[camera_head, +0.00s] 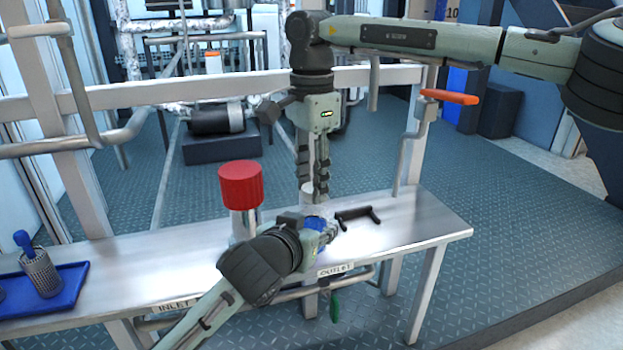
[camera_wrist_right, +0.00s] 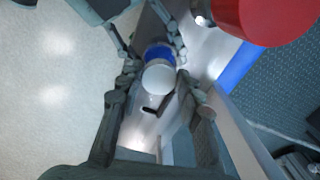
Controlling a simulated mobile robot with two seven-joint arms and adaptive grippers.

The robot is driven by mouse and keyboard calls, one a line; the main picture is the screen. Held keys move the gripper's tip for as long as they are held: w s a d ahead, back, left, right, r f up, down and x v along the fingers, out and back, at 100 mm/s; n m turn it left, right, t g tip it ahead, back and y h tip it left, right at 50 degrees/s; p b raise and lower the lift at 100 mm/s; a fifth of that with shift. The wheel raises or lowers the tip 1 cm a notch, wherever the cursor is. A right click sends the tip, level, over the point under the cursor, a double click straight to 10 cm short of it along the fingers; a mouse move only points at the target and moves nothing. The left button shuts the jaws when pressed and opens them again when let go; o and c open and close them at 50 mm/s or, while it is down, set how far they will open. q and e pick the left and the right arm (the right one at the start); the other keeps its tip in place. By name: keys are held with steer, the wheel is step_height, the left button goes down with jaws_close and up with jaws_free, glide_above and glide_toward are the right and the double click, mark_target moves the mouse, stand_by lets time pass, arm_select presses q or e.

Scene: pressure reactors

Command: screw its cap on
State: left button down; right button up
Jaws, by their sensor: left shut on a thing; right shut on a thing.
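A white cap (camera_head: 309,192) is between the fingers of my right gripper (camera_head: 314,188), which points straight down and is shut on it. The right wrist view shows the round white cap (camera_wrist_right: 158,79) between the fingertips, in front of a blue body (camera_wrist_right: 158,53). My left gripper (camera_head: 325,230) comes in low from the left and is shut on this blue body (camera_head: 316,223), above the front of the bench. The cap is right above the blue body. Fingers hide much of both, so I cannot tell whether the cap touches it or is threaded.
A red-topped metal cylinder (camera_head: 241,185) stands on the bench (camera_head: 430,218) left of my grippers. A black handle (camera_head: 357,214) lies to their right. A blue tray (camera_head: 72,280) with a mesh cup (camera_head: 41,273) is at far left. An orange-handled valve (camera_head: 449,97) stands behind; the bench's right end is clear.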

steer(key=shift+f, duration=0.55)
